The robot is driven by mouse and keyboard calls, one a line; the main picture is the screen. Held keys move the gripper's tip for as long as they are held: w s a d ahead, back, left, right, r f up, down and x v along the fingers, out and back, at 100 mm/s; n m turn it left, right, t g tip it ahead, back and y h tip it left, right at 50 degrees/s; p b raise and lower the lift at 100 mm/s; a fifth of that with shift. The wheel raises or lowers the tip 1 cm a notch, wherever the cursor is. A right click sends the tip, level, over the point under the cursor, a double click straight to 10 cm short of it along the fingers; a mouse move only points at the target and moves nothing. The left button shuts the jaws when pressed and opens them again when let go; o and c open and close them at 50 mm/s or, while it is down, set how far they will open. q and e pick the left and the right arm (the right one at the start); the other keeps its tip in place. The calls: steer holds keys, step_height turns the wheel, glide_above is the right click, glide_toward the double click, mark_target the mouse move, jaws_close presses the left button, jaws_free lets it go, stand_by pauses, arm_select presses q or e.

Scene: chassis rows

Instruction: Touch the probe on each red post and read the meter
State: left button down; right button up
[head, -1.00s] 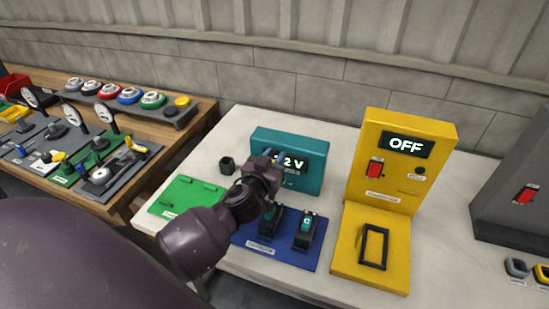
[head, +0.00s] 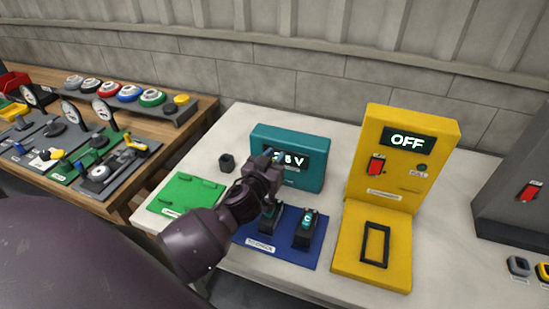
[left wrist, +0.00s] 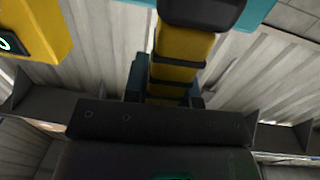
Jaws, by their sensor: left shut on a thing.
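The teal meter (head: 310,182) stands at the back of the white table. My left gripper (head: 264,177) is in front of the meter, above the left of two dark cells (head: 269,218) on a blue mat (head: 292,256). It is shut on the yellow probe with black bands, seen in the left wrist view (left wrist: 180,62). The probe's tip and its contact are hidden. My right gripper is not in view.
A yellow unit (head: 427,180) reading OFF stands right of the meter, with a black frame (head: 375,246) on its base. A green mat (head: 184,195) and a small dark cup (head: 227,163) are left. A grey box (head: 515,200) stands far right.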

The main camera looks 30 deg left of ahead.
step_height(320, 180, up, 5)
steer(key=p, duration=0.5)
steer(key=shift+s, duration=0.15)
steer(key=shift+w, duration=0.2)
